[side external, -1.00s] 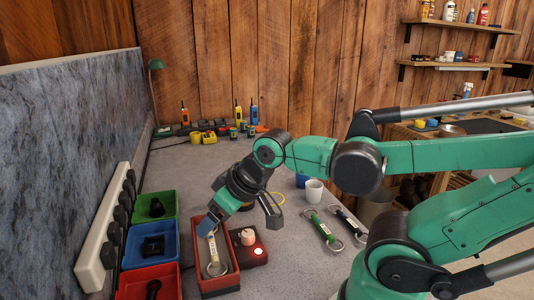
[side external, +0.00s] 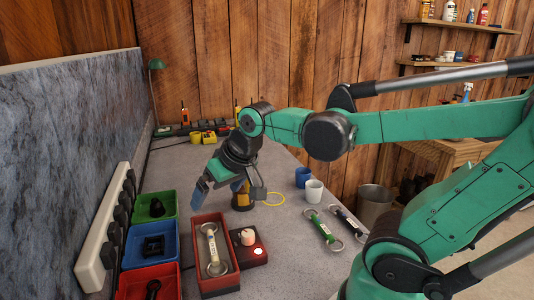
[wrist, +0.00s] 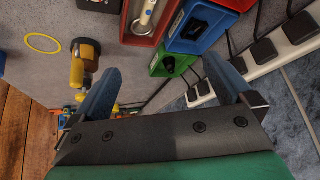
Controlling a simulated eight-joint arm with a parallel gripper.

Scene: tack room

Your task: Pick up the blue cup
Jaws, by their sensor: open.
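The blue cup (side external: 303,177) stands upright on the grey worktop in the side view, just behind a white cup (side external: 314,191). A sliver of blue at the left edge of the wrist view may be the cup, but I cannot tell. My gripper (side external: 229,191) is open, with its blue fingers spread and nothing between them. It is to the left of the blue cup and well apart from it, above the worktop. Both fingers also show in the wrist view, pointing toward the bench.
A yellow ring (side external: 275,199) lies between my gripper and the cups. A yellow-and-black object (side external: 242,196) stands close by my gripper. A red tray (side external: 232,278) holds a wrench-like tool. A green-handled tool (side external: 321,229) lies in front of the cups. A power strip (side external: 100,235) runs along the left.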

